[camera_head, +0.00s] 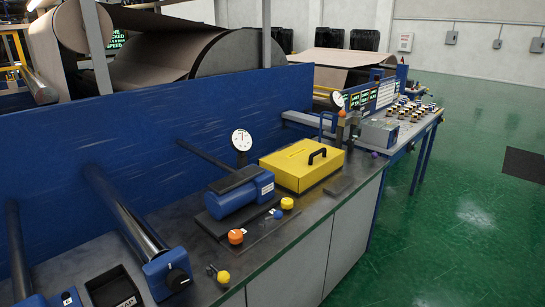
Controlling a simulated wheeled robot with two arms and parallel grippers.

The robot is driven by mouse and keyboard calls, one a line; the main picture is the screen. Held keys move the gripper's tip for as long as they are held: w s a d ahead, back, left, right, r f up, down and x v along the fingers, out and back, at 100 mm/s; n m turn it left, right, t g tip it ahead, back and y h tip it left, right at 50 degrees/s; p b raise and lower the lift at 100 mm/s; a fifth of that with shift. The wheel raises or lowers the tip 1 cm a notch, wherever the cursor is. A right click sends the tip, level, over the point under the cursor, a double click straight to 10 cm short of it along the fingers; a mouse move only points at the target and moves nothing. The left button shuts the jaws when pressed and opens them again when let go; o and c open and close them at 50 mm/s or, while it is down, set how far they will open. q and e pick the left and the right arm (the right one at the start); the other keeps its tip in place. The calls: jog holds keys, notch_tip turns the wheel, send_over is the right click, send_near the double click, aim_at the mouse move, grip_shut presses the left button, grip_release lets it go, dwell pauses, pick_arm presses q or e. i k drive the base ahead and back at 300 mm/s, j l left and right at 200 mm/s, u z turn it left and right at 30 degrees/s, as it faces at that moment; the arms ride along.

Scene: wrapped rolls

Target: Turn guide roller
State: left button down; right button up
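Neither of my grippers shows in the camera head view. A shiny dark roller (128,218) slants from the blue wall panel to a blue end block (165,272) with a black knob at the front left of the counter. A second dark roller (17,250) stands out at the far left, partly cut off by the frame. A thinner dark bar (206,159) runs from the panel toward a blue cylinder unit (228,195). I cannot tell which of these is the guide roller.
Orange (236,236) and yellow (287,203) knobs stand near the front edge. A control panel (405,112) is at the far end. Green floor (450,200) is clear at right.

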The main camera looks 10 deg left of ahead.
aim_at(146, 244)
jog(key=l+u, duration=0.15)
jog(key=u, duration=0.25)
jog(key=i+l+u, duration=0.1)
jog(key=u, duration=0.25)
jog(key=l+u, duration=0.2)
jog(key=u, duration=0.2)
